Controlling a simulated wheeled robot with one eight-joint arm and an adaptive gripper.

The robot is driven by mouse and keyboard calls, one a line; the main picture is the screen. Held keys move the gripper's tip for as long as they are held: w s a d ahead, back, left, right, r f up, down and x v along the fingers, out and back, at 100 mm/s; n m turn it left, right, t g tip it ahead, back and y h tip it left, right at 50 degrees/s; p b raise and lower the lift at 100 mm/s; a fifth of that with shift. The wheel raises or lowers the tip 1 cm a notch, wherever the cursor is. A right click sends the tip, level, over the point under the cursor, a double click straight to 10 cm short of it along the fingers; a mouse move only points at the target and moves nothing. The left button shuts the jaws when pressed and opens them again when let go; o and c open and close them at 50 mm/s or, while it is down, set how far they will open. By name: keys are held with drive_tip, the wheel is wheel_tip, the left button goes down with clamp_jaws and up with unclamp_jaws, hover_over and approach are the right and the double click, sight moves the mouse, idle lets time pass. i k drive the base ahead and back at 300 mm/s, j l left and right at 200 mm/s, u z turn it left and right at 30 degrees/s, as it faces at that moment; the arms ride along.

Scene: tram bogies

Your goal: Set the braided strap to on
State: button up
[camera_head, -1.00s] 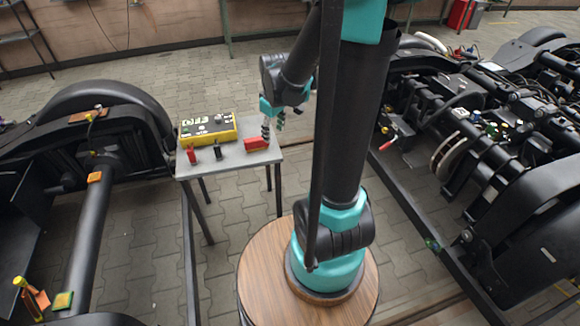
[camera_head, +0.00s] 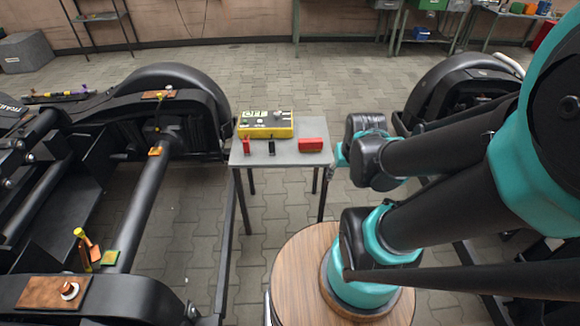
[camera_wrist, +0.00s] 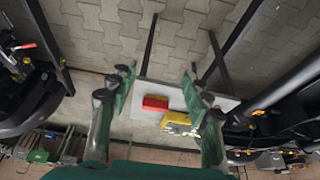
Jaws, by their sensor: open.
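No part is clearly recognisable as the braided strap. A thin dark-yellow cable (camera_head: 158,118) hangs from a copper-coloured plate (camera_head: 158,94) on the left bogie (camera_head: 172,84), down towards an orange block (camera_head: 154,151); I cannot tell whether it is braided. My gripper (camera_head: 336,174) is beside the right edge of the small grey table (camera_head: 285,155), small and partly hidden by my arm.
The table carries a yellow box (camera_head: 265,124) marked OFF, a red block (camera_head: 311,145) and small red (camera_head: 246,146) and black (camera_head: 271,147) pieces. Another bogie (camera_head: 447,88) stands right, partly behind my arm. Paved floor (camera_head: 330,70) is clear behind the table.

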sight(84, 251)
drive_tip(key=u, duration=0.4)
drive_tip(key=k+l+u, duration=0.1)
drive_tip(key=u, duration=0.3)
drive_tip(key=k+u, duration=0.1)
drive_tip(key=u, duration=0.7)
drive_tip(key=k+u, duration=0.15)
drive_tip(key=u, duration=0.25)
